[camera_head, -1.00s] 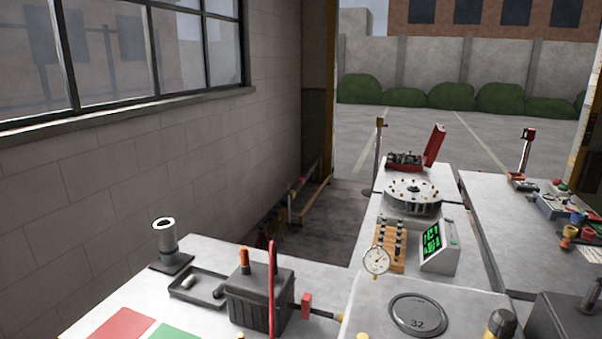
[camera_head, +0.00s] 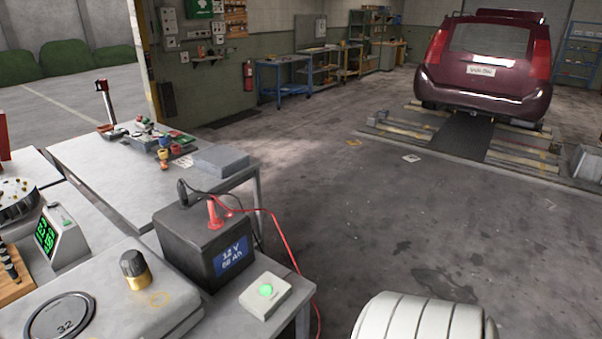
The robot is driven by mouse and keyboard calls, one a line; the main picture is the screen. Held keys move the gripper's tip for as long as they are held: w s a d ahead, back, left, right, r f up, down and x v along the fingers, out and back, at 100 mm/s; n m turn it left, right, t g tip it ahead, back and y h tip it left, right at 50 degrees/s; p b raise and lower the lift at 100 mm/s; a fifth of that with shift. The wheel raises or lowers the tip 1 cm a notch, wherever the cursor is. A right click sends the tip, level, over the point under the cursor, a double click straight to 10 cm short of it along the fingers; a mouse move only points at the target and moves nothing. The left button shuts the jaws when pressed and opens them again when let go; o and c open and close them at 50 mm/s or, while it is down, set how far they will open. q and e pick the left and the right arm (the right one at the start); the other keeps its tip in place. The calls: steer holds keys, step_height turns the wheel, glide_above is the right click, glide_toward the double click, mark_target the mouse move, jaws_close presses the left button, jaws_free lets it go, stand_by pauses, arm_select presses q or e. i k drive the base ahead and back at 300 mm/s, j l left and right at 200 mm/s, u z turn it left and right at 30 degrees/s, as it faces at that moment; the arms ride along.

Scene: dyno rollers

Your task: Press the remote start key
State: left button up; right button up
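A small pale box with a round green button (camera_head: 266,291) sits on the front corner of the near table, right of the battery. It is the only key-like control I see close by, but no label on it is readable. A black battery (camera_head: 203,249) marked 12 V stands just behind and left of it, with a red clamp (camera_head: 214,213) and a red cable running down past the table edge.
A grey block with a black-and-brass knob (camera_head: 134,269) and a round plate marked 32 stands at the lower left. A second table (camera_head: 110,170) holds small coloured parts. A maroon car (camera_head: 485,70) stands on the rollers (camera_head: 462,135). The floor between is open.

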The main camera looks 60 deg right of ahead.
mark_target(265, 288)
steer(key=z, duration=1.55)
